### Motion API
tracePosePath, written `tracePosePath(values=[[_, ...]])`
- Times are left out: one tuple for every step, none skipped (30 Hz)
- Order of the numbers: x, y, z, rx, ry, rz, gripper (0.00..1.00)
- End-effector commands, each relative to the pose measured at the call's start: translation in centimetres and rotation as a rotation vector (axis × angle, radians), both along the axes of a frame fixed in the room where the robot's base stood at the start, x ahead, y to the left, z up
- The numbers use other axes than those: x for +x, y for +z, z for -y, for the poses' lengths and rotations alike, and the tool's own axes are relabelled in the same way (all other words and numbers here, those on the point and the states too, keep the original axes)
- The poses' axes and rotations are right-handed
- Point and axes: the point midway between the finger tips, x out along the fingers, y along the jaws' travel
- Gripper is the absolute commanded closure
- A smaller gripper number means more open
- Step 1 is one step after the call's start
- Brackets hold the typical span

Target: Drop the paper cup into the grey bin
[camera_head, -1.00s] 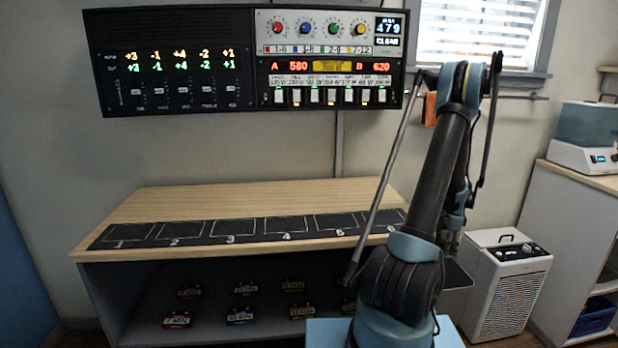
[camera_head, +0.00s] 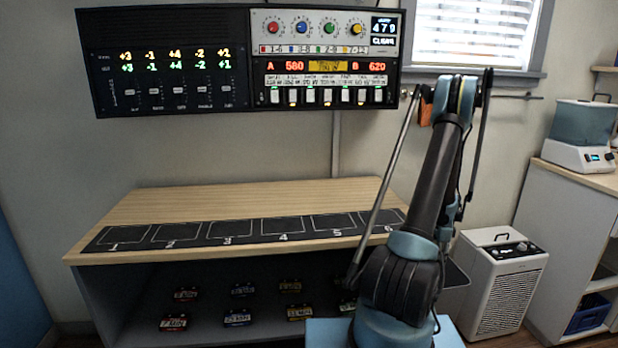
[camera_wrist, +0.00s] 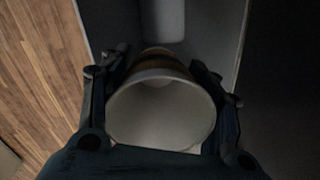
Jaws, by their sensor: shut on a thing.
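The paper cup (camera_wrist: 160,115) is between the two fingers of my gripper (camera_wrist: 158,65) in the wrist view. Its pale open mouth faces the camera, and a brown band shows on its far outer side. My gripper is shut on the cup. Beyond the cup is a grey, box-like shape with a light edge (camera_wrist: 240,45); it may be the grey bin, but I cannot tell for certain. In the head view my arm stands at right of centre, and neither my gripper nor the cup can be made out there.
A wooden-topped bench (camera_head: 185,205) with numbered squares stands left of my arm, with small labelled boxes on its lower shelf. A white appliance (camera_head: 497,285) and a side cabinet (camera_head: 565,215) stand to the right. Wooden floor (camera_wrist: 40,80) shows left in the wrist view.

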Motion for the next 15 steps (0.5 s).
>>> tracePosePath(values=[[-0.01,0.01,0.01,0.0,0.0,0.0,0.41],[0.0,0.01,0.0,0.0,0.0,0.0,0.34],[-0.01,0.02,0.01,0.0,0.0,0.0,0.25],[0.0,0.02,0.01,0.0,0.0,0.0,0.18],[-0.01,0.02,0.01,0.0,0.0,0.0,0.18],[-0.01,0.02,0.01,0.0,0.0,0.0,0.18],[-0.01,0.02,0.01,0.0,0.0,0.0,0.18],[-0.01,0.02,0.01,0.0,0.0,0.0,0.18],[-0.01,0.02,0.01,0.0,0.0,0.0,0.18],[-0.01,0.03,0.01,0.0,0.0,0.0,0.18],[-0.01,0.03,0.02,0.0,0.0,0.0,0.18],[-0.01,0.03,0.02,0.0,0.0,0.0,0.18],[-0.01,0.03,0.02,0.0,0.0,0.0,0.18],[-0.01,0.03,0.02,0.0,0.0,0.0,0.18],[-0.01,0.07,0.02,0.0,0.0,0.0,0.18]])
